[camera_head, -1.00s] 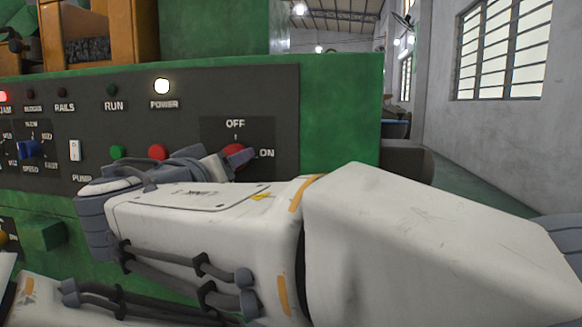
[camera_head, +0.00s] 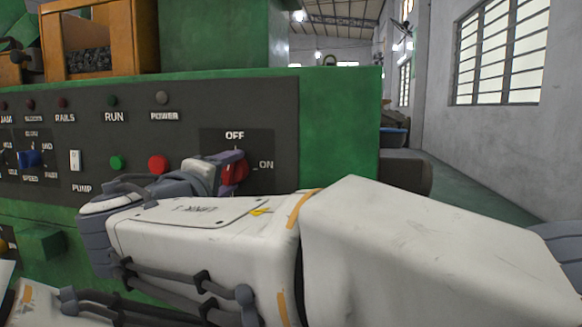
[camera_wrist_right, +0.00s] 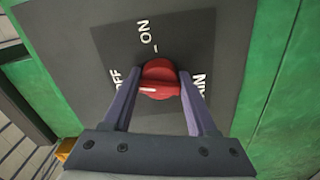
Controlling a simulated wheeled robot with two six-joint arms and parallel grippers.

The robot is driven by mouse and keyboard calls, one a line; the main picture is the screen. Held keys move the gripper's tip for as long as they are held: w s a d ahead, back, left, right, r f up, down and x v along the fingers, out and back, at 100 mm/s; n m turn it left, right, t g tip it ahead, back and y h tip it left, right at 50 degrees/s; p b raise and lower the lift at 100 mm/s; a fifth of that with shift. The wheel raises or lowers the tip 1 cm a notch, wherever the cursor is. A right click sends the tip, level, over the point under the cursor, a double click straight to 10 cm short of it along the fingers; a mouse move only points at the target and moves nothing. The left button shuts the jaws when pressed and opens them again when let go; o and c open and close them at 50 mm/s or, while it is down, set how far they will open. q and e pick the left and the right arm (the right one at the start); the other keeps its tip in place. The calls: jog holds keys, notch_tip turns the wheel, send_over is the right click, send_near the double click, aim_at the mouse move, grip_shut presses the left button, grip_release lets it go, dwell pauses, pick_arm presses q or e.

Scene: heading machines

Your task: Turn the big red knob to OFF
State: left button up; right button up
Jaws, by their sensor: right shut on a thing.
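The big red knob (camera_head: 238,166) sits on a dark plate between the OFF label above it and the ON label at its right. My right gripper (camera_head: 230,174) is at the knob, with my right arm stretching across the lower picture. In the right wrist view, the two fingers of the right gripper (camera_wrist_right: 159,92) stand on either side of the knob (camera_wrist_right: 160,75) and are shut on its grip. A white mark on the grip points toward the OFF label. My left gripper is not in view.
The dark control panel (camera_head: 280,110) carries a red button (camera_head: 158,164), a green button (camera_head: 117,163), a white pump switch (camera_head: 75,160) and a blue speed knob (camera_head: 30,158). The power lamp (camera_head: 162,98) is dark. An open aisle lies at the right.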

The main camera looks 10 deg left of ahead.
aim_at(241, 139)
jog(key=shift+n+p, duration=0.45)
jog(key=shift+n, duration=0.85)
jog(key=o, duration=1.4)
jog(key=shift+c, duration=0.2)
jog(key=r+p, duration=0.1)
jog(key=r, duration=0.2)
jog(key=r+p, duration=0.1)
jog(key=r, duration=0.1)
jog(key=shift+d+r+p, duration=0.15)
jog(key=shift+d+p, duration=0.15)
jog(key=shift+d, duration=0.05)
jog(key=s+d+r, duration=0.1)
jog(key=d, duration=0.2)
jog(key=s+d+r+p, duration=0.1)
jog(key=d+r, duration=0.1)
jog(key=d, duration=0.1)
jog(key=d+r, duration=0.2)
jog(key=d, duration=0.1)
jog(key=shift+s+d+r, duration=0.15)
jog(key=shift+s+d, duration=0.05)
jog(key=shift+s, duration=0.2)
jog(key=shift+s+d+r, duration=0.15)
jog(key=shift+d+r, duration=0.1)
jog(key=shift+d, duration=0.35)
